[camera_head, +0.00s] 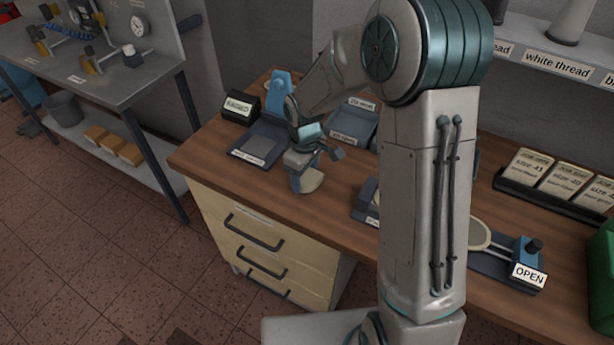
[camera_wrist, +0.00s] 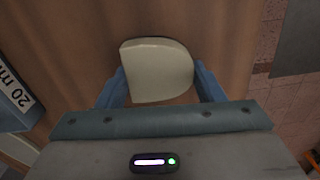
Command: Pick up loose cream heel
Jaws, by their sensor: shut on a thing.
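The loose cream heel (camera_wrist: 157,70) is a pale, D-shaped block between the two blue fingers in the wrist view. My gripper (camera_wrist: 160,85) is shut on it, with a finger against each side. In the head view the heel (camera_head: 311,181) shows below my gripper (camera_head: 307,165), over the left part of the wooden workbench (camera_head: 262,183). I cannot tell whether the heel touches the bench top or is just above it. My own arm hides part of the middle of the bench.
A dark tray (camera_head: 256,143) with a label lies left of my gripper. A grey-blue labelled box (camera_head: 352,122) stands behind it to the right. A fixture with an OPEN sign (camera_head: 528,276) is at the right. The bench's front edge is close to the heel.

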